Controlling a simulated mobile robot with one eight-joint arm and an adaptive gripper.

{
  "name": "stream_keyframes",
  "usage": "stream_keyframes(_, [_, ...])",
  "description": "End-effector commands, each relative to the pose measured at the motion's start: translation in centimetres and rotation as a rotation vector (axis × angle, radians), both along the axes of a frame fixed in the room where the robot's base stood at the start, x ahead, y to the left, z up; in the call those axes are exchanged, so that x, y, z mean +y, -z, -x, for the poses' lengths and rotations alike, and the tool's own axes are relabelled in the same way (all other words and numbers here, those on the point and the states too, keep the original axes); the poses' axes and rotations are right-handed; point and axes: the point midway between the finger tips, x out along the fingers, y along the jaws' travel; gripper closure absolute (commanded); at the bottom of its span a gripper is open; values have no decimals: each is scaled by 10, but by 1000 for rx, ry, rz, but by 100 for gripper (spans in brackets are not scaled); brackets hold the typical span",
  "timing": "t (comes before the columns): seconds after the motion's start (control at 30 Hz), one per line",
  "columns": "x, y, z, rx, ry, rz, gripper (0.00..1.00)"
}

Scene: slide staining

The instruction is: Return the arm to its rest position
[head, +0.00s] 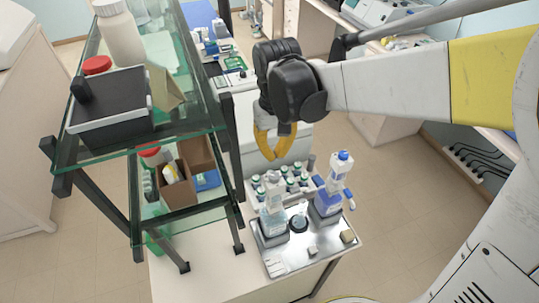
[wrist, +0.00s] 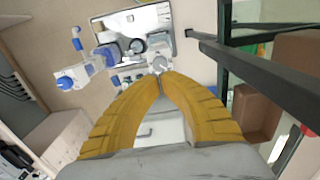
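My gripper (head: 270,155) has yellow fingers and hangs in the air above the bench, to the right of the glass shelf. In the wrist view its fingertips (wrist: 160,77) come together, with nothing visible held between them. My arm reaches in from the right. Below the gripper, a metal tray (head: 325,246) stands on the bench. It carries a white dispenser bottle (head: 272,200) and a blue-labelled dispenser bottle (head: 328,200), both upright. In the wrist view the tray (wrist: 164,18) lies beyond the fingertips.
The glass shelf (head: 150,150) with dark posts stands close to the left of my gripper. It holds a black box (head: 110,105) and a cardboard box (head: 178,190). Several small bottles (head: 290,180) stand behind the tray. Open floor (head: 400,200) lies to the right.

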Motion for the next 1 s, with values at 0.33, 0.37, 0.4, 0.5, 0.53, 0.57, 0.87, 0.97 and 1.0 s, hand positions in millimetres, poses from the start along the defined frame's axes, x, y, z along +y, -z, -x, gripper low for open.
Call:
stream_keyframes(0.33, [-9, 15, 5, -26, 14, -7, 100])
stream_keyframes(0.37, [-12, 21, 6, -38, 21, -11, 100])
stream_keyframes(0.4, [-18, 30, 10, -58, 30, -17, 100])
stream_keyframes(0.5, [-35, 58, 21, -121, 61, -33, 100])
stream_keyframes(0.53, [-41, 66, 24, -143, 71, -38, 100])
stream_keyframes(0.57, [-46, 75, 28, -165, 81, -42, 100])
stream_keyframes(0.87, [-95, 168, 69, -383, 178, -77, 100])
stream_keyframes(0.97, [-109, 202, 82, -455, 208, -82, 100])
stream_keyframes(1.0, [-114, 215, 87, -483, 219, -84, 100])
